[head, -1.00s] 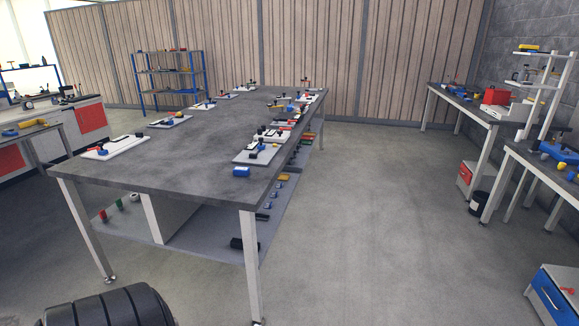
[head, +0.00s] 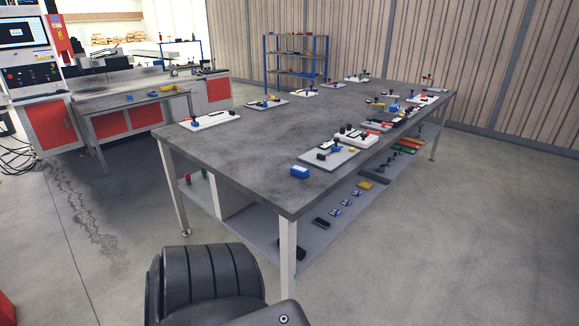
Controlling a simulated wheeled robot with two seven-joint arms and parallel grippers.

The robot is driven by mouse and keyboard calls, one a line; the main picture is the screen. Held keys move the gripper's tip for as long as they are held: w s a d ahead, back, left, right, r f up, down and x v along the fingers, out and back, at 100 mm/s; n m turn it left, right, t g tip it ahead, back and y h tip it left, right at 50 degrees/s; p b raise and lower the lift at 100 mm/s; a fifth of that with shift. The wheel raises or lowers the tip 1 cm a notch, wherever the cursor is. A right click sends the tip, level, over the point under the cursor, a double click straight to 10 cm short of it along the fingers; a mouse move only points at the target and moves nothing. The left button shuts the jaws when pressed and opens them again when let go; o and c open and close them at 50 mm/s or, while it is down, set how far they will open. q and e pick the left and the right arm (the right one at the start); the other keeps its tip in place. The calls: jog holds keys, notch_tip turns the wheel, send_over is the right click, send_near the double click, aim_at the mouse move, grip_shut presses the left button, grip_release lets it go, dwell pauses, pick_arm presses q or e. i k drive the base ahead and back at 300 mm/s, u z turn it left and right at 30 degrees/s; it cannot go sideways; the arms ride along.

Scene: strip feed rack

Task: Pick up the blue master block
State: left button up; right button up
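A small blue block (head: 300,171) sits on the grey table top (head: 235,160), close to its near right edge. It stands alone, a little in front of a fixture plate. It looks like the blue master block, but any marking is too small to read. A dark ribbed part of my own body shows at the bottom of the head view. Neither of my grippers is in view.
Several fixture plates with small parts line the table's edges, such as a grey plate (head: 329,155) and a white plate (head: 209,120). The lower shelf holds blue and yellow parts. Red-doored machine benches stand left. Floor on the right is clear.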

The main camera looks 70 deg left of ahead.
aim_at(302, 172)
jog(key=u, duration=0.65)
jog(key=i, duration=0.85)
jog(key=u, duration=0.7)
